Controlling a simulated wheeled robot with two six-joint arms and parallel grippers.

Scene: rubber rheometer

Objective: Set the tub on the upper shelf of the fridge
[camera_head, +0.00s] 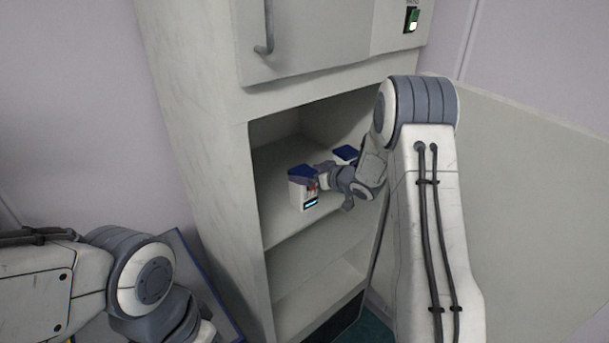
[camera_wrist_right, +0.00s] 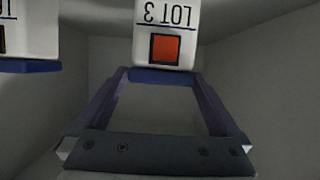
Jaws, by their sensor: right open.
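A white tub with a blue lid (camera_head: 298,192) is at the front of the fridge's upper shelf (camera_head: 285,235) and looks upright on it. My right gripper (camera_head: 319,184) is at the tub's right side, with its jaws apart. In the right wrist view, which is upside down, the tub marked LOT 3 with a red square (camera_wrist_right: 165,15) is at the tips of the open fingers (camera_wrist_right: 163,74). Whether the fingers touch it I cannot tell. A second blue-lidded tub (camera_head: 345,152) is farther back on the shelf, and my right arm partly hides it. My left gripper is not visible.
The fridge's lower compartment (camera_head: 318,292) looks empty. A closed upper door (camera_head: 320,35) with a handle is above the opening. A pale panel (camera_head: 530,200) stands at the right. The shelf left of the front tub is clear.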

